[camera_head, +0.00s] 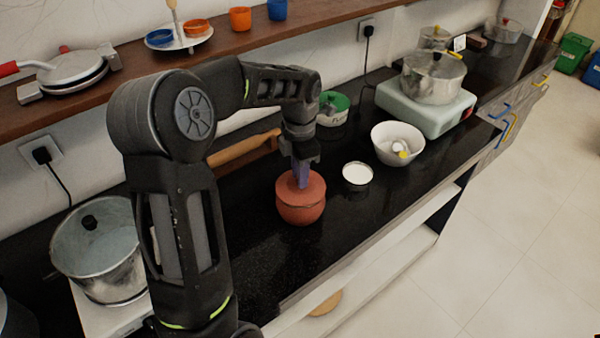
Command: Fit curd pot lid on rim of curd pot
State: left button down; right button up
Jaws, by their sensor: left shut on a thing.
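The curd pot (300,214) is a round reddish clay pot standing upright on the black counter, near its front edge. The curd pot lid (315,188) is of the same clay and lies over the pot's mouth; a dark line runs between lid and pot. From here I cannot tell whether it is seated all round. My left gripper (302,183) points down from above and is shut on the lid at its middle; the fingertips hide the part they hold. My right gripper is not in view.
Just right of the pot stands a small cup of white stuff (357,174), then a white bowl (398,143) and a stove with a steel pot (433,77). A rolling pin (245,147) lies behind. A large metal pot (100,250) stands left. Counter in front is clear.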

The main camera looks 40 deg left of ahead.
pick_arm(q)
jog(key=shift+f+b, duration=0.4)
jog(key=shift+r, duration=0.25)
dwell(0.5)
jog(key=shift+r+p, duration=0.25)
jog(key=shift+p, duration=0.1)
jog(key=shift+f+b, duration=0.6)
jog(key=shift+f, duration=0.1)
dwell(0.8)
dwell(0.3)
jog(key=c, duration=0.6)
grip_release()
